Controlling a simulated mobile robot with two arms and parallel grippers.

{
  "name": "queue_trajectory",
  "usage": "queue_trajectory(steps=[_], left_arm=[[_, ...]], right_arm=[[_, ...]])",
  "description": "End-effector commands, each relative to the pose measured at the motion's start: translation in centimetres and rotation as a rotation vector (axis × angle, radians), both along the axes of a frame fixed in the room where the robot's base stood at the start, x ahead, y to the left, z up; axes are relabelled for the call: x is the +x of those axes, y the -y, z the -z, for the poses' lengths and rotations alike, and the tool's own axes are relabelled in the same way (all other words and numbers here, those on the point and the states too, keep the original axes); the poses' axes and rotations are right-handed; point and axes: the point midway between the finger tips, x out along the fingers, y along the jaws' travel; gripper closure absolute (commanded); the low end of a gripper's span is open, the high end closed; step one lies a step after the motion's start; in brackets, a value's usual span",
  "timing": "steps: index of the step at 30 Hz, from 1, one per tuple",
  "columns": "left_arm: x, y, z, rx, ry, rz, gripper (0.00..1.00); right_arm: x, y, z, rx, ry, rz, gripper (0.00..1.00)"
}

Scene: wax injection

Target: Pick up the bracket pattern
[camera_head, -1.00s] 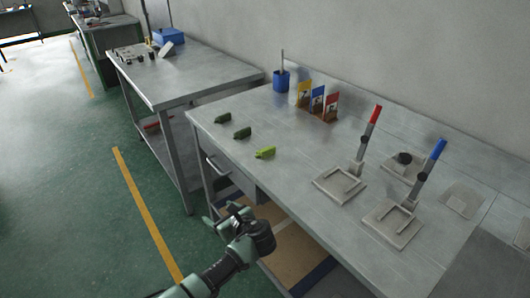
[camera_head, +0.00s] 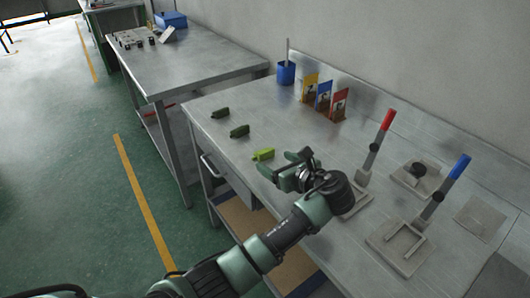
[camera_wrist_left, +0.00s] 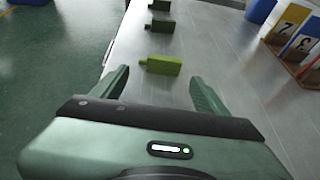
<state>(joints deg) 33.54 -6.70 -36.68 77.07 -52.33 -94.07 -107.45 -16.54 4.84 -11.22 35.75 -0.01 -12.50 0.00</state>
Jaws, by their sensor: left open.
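Three small green pieces lie in a row along the table's left side; I cannot tell from their shape which is the bracket pattern. The nearest piece (camera_head: 263,154) is bright green; it also shows in the left wrist view (camera_wrist_left: 160,65). The middle piece (camera_head: 239,131) and the far piece (camera_head: 220,113) are darker green. My left gripper (camera_head: 282,165) is open and empty over the table, close to the bright green piece. In the left wrist view the bright green piece appears ahead of and between the spread fingers (camera_wrist_left: 160,82), apart from them. My right gripper is out of view.
Yellow, blue and red numbered cards (camera_head: 323,97) stand at the back beside a blue cup (camera_head: 286,73). Right of my left arm are grey fixtures with a red-handled lever (camera_head: 380,139) and a blue-handled lever (camera_head: 447,187). The table around the green pieces is clear.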

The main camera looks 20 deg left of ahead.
Motion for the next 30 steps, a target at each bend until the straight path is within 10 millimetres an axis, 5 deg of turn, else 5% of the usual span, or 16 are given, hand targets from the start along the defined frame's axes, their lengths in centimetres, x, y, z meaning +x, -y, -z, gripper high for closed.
queue_trajectory(steps=[6,18,19,26,30], left_arm=[[2.5,-2.1,0.5,0.001,-0.001,-0.003,0.25],[3.7,-3.3,1.3,0.0,0.0,0.001,0.25],[3.7,-3.3,1.3,0.0,0.0,0.001,0.28],[3.7,-3.3,1.3,0.0,0.0,0.001,0.9],[3.7,-3.3,1.3,0.0,0.0,0.001,0.9]], right_arm=[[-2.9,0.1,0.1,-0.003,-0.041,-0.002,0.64],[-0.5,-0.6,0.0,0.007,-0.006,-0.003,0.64],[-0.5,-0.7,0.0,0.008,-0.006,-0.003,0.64],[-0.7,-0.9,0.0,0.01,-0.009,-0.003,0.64],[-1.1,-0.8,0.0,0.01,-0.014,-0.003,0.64]])
